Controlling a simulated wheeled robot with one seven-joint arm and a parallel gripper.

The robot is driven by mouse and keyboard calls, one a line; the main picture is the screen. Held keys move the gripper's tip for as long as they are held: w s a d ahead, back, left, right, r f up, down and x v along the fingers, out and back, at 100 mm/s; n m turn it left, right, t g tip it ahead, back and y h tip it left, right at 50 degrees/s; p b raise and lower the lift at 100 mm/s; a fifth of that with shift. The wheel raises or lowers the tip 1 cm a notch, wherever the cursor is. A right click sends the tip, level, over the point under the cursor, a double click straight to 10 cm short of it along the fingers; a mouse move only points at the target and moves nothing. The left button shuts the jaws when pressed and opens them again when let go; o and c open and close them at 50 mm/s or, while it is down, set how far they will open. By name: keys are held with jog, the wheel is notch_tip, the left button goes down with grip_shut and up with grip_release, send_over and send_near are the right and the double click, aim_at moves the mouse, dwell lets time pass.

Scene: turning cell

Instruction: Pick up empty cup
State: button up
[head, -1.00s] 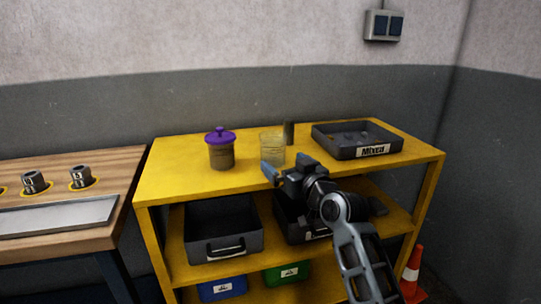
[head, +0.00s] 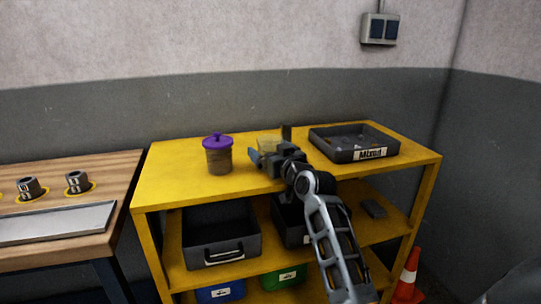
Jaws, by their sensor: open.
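A clear cup (head: 268,141) stands on the yellow shelf top, between the purple-lidded jar and the dark tray. Its lower part is hidden behind my gripper, and I cannot see what is inside it. My gripper (head: 266,157) is open, in front of the cup at about its height. The left finger shows just left of the cup. I cannot tell whether the fingers reach around the cup or touch it.
A jar with a purple lid (head: 218,155) stands left of the cup. A small dark upright object (head: 287,131) is close behind it. A dark tray labelled "Mixed" (head: 318,145) lies to the right. The shelf top's left part is clear.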

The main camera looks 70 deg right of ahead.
jog(key=shift+c, duration=0.2)
jog(key=c, duration=0.8)
